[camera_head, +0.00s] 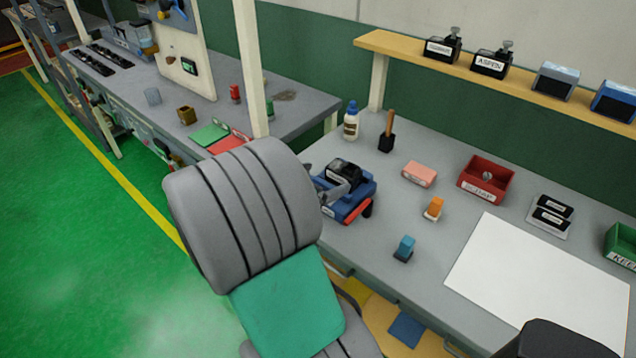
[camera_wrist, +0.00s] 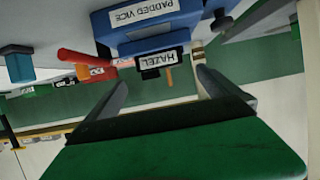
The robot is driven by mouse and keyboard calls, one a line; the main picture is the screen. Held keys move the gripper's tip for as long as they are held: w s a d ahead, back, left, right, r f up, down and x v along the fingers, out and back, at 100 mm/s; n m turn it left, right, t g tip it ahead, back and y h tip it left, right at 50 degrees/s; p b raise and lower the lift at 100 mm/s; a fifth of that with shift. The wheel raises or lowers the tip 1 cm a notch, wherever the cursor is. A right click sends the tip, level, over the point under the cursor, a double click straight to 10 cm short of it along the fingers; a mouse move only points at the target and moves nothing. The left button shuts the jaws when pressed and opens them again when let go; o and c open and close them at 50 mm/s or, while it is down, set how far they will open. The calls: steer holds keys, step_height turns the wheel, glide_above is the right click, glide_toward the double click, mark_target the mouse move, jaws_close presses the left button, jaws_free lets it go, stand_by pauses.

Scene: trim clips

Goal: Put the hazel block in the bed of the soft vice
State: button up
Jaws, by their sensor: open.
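The black block labelled HAZEL (camera_wrist: 157,60) sits at the top of the blue vice labelled PADDED VICE (camera_wrist: 145,42); the wrist view is upside down. In the head view the dark block (camera_head: 344,173) rests in the upper part of the blue vice (camera_head: 369,187), which has a red handle. How deep it sits in the bed is hidden. My gripper (camera_wrist: 162,78) is open, its two grey fingers spread to either side of the block's label in the wrist view. I cannot tell whether they touch it. My arm hides part of the vice's left side in the head view.
Orange (camera_head: 433,208) and blue (camera_head: 404,248) blocks stand right of the vice, with a pink block (camera_head: 420,173) behind. A red bin (camera_head: 487,181), a bottle (camera_head: 351,122) and a white sheet (camera_head: 540,285) are also on the bench. A shelf (camera_head: 520,83) runs along the back.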

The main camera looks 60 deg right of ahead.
steer(key=w+a+f+n+t+y, duration=0.2)
steer(key=w+a+n+t+y, duration=0.25)
steer(key=a, duration=0.75)
steer(key=w+a+f+n+t+y, duration=0.1)
steer(key=w+a+n+y, duration=0.45)
steer(key=a, duration=0.65)
steer(key=s+a+r+n+y, duration=0.1)
steer(key=a+n, duration=0.4)
steer(key=a, duration=0.3)
steer(key=a+r+n+y, duration=0.1)
steer(key=a+n+y, duration=0.1)
steer(key=a+n, duration=0.3)
steer(key=a, duration=0.3)
steer(key=shift+s+a, duration=0.15)
steer(key=shift+s, duration=0.2)
steer(key=shift+r, duration=0.1)
